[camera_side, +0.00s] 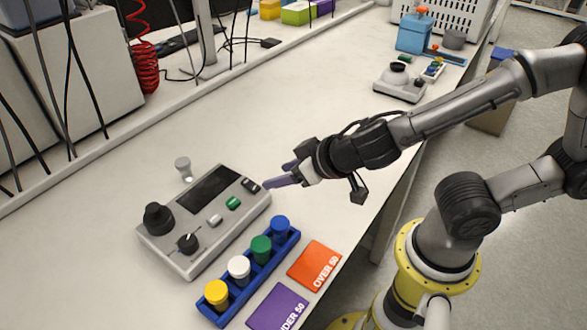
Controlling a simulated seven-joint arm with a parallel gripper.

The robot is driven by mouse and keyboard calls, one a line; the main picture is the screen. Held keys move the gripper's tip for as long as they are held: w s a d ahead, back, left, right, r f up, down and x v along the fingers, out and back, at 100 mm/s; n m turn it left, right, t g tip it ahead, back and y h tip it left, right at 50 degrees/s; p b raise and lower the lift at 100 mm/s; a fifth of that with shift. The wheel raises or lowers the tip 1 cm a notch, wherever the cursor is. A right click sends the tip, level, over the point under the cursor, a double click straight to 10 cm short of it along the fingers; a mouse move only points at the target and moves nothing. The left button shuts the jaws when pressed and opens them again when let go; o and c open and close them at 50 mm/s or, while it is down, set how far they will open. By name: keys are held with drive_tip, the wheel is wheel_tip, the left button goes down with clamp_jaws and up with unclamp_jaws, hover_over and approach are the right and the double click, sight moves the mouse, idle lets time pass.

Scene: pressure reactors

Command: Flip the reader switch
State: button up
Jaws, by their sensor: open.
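The reader (204,222) is a grey box on the bench at the lower left. I cannot tell whether a fingertip touches the switch, nor which way the switch is set.
A blue rack (250,276) with yellow, white, green and blue capped vials stands in front of the reader. An orange card (315,265) and a purple card (278,308) lie beside it. A small clear piece (183,167) stands behind the reader. The bench behind is largely clear.

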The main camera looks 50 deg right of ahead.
drive_tip(key=v, duration=0.3)
drive_tip(key=shift+s+r, duration=0.15)
drive_tip(key=shift+s, duration=0.05)
drive_tip(key=s+d+r+m+g+h, duration=0.25)
drive_tip(key=d+r+m, duration=0.45)
drive_tip(key=d, duration=0.6)
drive_tip(key=s+a+n+g+y, duration=0.1)
drive_tip(key=s+a+n+y, duration=0.1)
drive_tip(key=s+n, duration=0.5)
drive_tip(key=shift+s+a, duration=0.6)
drive_tip(key=shift+s, duration=0.75)
